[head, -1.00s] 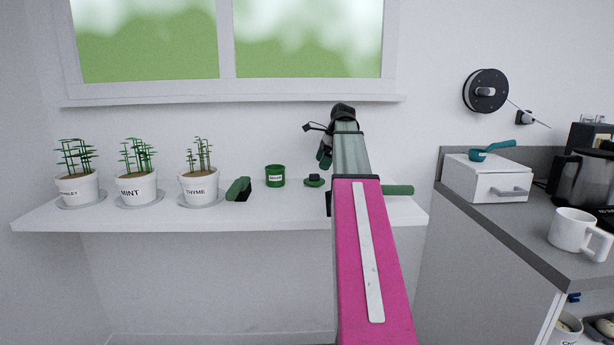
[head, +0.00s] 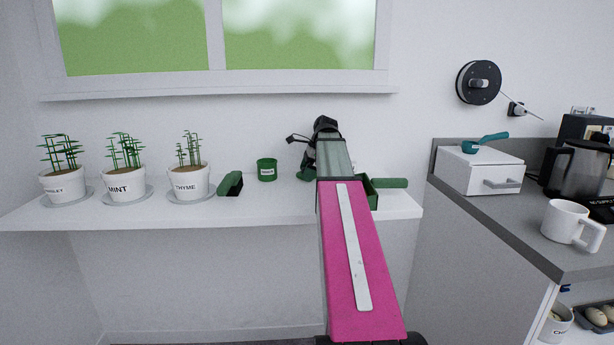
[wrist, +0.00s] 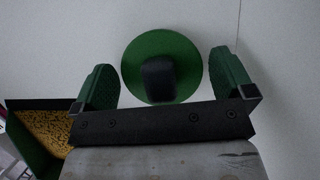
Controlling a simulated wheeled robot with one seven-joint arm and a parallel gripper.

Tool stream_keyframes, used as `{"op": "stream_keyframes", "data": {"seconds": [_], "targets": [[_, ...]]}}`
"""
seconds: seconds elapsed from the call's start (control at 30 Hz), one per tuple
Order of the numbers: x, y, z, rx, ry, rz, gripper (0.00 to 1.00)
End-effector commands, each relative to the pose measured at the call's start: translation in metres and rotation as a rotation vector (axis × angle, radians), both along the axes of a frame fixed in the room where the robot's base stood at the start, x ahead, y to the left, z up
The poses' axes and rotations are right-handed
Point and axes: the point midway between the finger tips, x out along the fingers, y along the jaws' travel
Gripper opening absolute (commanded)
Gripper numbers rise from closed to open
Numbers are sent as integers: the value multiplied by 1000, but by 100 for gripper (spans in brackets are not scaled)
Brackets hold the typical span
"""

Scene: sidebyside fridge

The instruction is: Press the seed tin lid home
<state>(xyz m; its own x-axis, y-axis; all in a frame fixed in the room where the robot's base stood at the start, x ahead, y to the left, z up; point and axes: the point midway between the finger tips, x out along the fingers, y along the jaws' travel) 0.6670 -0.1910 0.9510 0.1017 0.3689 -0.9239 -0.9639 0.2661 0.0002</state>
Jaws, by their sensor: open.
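The seed tin (head: 267,171) is a small dark green cylinder with a white label, upright on the white shelf. No lid shows on it. The lid is a green disc (wrist: 161,43) with a black knob (wrist: 158,80) in the wrist view. In the head view only a bit of green (head: 303,177) shows at its place, right of the tin; my gripper hides the rest. My gripper (head: 308,168) is open over the lid. Its green fingers (wrist: 162,66) stand on either side of the knob, with gaps on both sides.
A green trowel-like item (head: 230,184) lies left of the tin, beside the thyme pot (head: 188,182). A green box (head: 373,196) is partly behind my arm; its yellow speckled contents (wrist: 45,130) show in the wrist view. The grey counter (head: 570,262) stands at right.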

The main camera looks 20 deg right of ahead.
Motion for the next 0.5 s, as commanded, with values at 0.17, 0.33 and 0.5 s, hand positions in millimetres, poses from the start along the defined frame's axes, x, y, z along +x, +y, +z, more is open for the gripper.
{"op": "stream_keyframes", "data": {"seconds": [0.17,0.33,0.5], "targets": [[0,0,0,0,0,0,90],[0,0,0,0,0,0,63],[0,0,1,0,0,0,63]]}}
